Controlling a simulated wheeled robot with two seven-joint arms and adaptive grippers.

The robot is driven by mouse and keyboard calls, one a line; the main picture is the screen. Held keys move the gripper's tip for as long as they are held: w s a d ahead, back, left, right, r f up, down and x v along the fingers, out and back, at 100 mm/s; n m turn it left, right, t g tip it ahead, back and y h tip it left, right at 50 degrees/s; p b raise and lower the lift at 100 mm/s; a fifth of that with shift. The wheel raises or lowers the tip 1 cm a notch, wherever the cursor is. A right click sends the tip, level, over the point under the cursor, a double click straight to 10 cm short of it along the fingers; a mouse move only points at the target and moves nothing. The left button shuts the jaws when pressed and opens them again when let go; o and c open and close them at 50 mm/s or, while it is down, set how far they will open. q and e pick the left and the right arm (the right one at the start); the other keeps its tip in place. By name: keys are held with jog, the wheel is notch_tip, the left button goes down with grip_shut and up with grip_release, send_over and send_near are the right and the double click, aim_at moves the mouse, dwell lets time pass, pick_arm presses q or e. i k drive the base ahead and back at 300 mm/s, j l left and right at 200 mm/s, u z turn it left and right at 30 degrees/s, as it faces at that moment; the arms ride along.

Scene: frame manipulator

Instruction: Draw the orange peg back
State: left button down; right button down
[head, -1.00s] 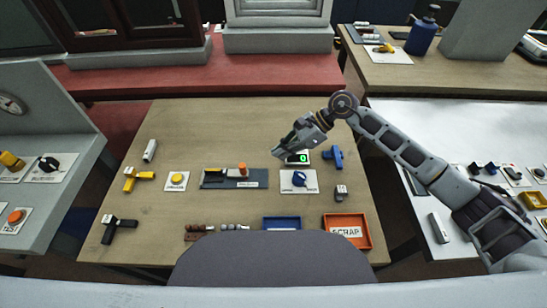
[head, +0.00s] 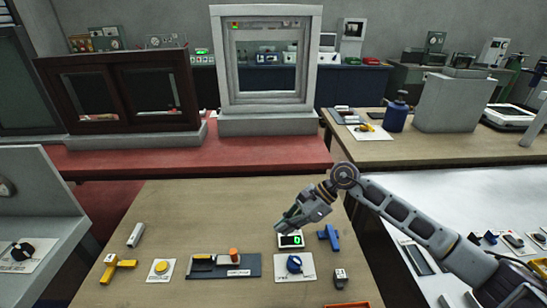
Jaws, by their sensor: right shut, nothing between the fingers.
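The orange peg (head: 234,254) stands upright on a dark grey slider plate (head: 245,272) on the wooden table, beside a yellow and black part (head: 206,260) at the plate's left. My right gripper (head: 283,224) is shut and empty. In the picture it is above and to the right of the peg, apart from it, by a small display with a green digit (head: 291,241). My left gripper is not in view.
Right of the plate is a blue knob (head: 294,264) on a white panel. A blue tool (head: 328,237) and a small grey block (head: 340,275) lie farther right. A yellow button (head: 161,267) and a yellow tool (head: 114,267) are on the left. Bare wood lies behind the plate.

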aim_at(234, 259)
jog(key=k, duration=2)
